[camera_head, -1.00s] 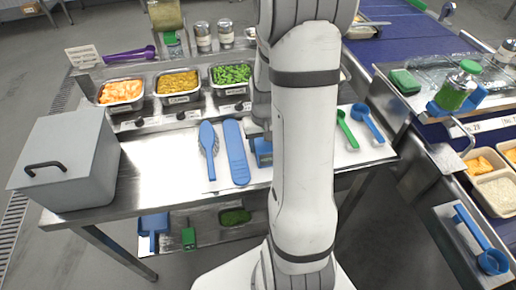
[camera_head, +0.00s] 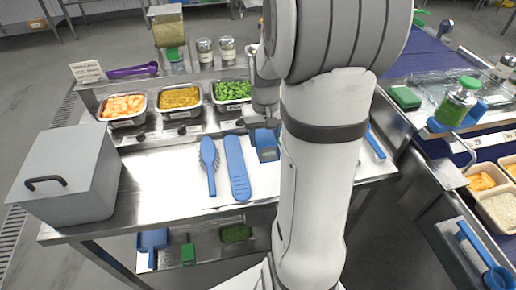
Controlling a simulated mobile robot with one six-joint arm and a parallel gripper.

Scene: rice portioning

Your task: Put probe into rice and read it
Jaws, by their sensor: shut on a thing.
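The probe (camera_head: 266,147), a blue handheld unit with a small dark display, is between the fingers of my gripper (camera_head: 262,124). My gripper is shut on it, above the steel worktable, right of a blue spatula. My arm hides part of the gripper, and I cannot make out the probe's needle. Pale rice-like food (camera_head: 502,208) fills a compartment of a tray on the conveyor at the right edge. A closed grey lidded box (camera_head: 70,170) stands at the table's left end; its contents are hidden.
A blue brush (camera_head: 210,165) and the blue spatula (camera_head: 237,168) lie on the worktable (camera_head: 150,180). Pans of orange pieces (camera_head: 122,107), yellow food (camera_head: 180,98) and green food (camera_head: 232,91) line its back. A jar on a blue holder (camera_head: 455,105) stands at right. My arm covers the middle.

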